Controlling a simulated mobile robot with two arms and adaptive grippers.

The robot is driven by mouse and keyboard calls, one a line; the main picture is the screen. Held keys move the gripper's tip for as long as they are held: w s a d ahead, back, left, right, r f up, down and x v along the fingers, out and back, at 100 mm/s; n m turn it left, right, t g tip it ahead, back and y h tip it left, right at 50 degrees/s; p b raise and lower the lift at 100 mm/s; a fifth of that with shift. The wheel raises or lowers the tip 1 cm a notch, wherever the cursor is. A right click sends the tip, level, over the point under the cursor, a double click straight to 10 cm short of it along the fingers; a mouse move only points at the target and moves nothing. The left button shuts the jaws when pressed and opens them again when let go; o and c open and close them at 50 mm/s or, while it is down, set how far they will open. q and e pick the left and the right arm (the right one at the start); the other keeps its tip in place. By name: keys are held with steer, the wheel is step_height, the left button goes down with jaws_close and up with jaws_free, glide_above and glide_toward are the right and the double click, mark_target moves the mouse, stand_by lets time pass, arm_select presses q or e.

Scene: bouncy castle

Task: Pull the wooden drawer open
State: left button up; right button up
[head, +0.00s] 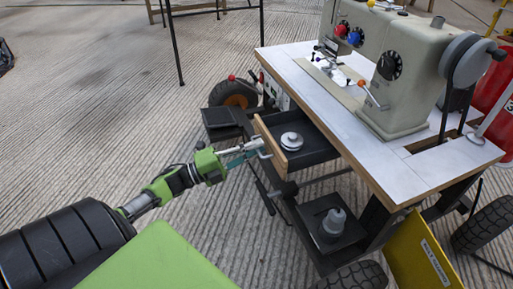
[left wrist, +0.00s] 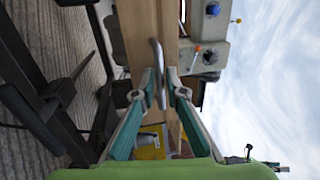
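The wooden drawer (head: 271,147) sits under the sewing machine table's top, its wooden front standing out from the table and its dark tray showing. A round pale metal part (head: 291,141) lies in the tray. My left gripper (head: 262,151) is at the drawer front. In the left wrist view, its two teal fingers (left wrist: 160,78) close in on both sides of the curved metal handle (left wrist: 157,60), on the wooden front (left wrist: 138,32). The handle is pinched between the fingertips. My right gripper is not in view.
The table (head: 345,125) carries a large sewing machine (head: 400,75). A lower shelf (head: 318,240) holds a grey spool-like part. A yellow panel (head: 420,255) and wheels stand near the base. Ribbed floor to the left is largely clear.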

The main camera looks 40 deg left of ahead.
arm_select(q)
steer(key=v, duration=1.1)
steer(key=shift+s+a+f, duration=0.15)
steer(key=shift+s, duration=0.05)
